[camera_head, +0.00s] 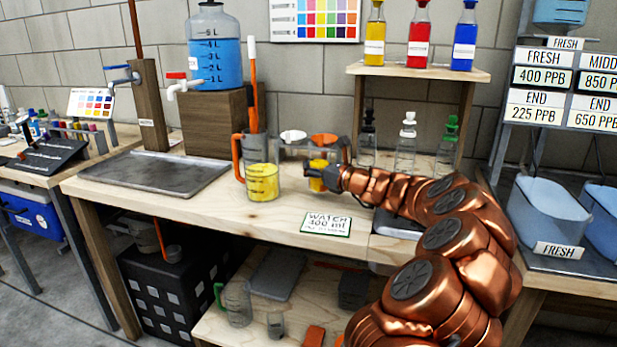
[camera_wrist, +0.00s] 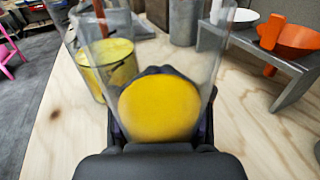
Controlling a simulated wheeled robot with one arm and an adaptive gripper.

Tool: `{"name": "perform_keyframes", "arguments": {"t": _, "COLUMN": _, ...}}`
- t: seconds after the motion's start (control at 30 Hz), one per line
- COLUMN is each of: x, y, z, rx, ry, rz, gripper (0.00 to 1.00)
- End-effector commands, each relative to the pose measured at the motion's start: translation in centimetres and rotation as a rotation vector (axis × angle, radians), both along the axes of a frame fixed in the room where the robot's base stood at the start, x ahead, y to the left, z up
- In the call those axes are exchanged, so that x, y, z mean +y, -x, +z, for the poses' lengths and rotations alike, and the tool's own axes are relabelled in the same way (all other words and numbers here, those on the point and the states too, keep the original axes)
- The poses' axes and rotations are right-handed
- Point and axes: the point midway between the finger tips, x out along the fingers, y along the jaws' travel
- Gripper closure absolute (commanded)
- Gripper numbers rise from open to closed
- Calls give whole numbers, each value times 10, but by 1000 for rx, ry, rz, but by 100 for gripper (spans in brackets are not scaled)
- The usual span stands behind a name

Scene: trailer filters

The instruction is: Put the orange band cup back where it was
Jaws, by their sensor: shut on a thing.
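My gripper (camera_head: 330,176) is shut on a clear cup (camera_wrist: 158,108) holding yellow liquid, above the wooden bench. The cup shows partly in the head view (camera_head: 316,183), behind my gripper. I cannot make out an orange band on it. I cannot tell whether the cup touches the bench.
A grey stand (camera_wrist: 285,85) at right in the wrist view bears a white bowl (camera_wrist: 243,17) and an orange bowl (camera_wrist: 300,40). A sign (camera_head: 327,223) lies at the bench's front edge. A metal tray (camera_head: 155,172) is at left. Clear bottles (camera_head: 406,150) stand behind my arm.

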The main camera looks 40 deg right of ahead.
Motion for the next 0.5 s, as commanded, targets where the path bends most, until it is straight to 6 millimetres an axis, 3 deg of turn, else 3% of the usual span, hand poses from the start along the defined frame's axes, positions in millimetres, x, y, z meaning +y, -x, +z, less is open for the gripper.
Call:
{"name": "perform_keyframes", "arguments": {"t": 0.03, "x": 0, "y": 0, "z": -12, "rx": 2, "ry": -5, "rz": -1, "gripper": 100}}
{"name": "perform_keyframes", "arguments": {"t": 0.17, "x": 0, "y": 1, "z": -28, "rx": 2, "ry": -4, "rz": 0, "gripper": 100}}
{"name": "perform_keyframes", "arguments": {"t": 0.5, "x": 0, "y": 1, "z": -28, "rx": 0, "ry": -1, "rz": 0, "gripper": 100}}
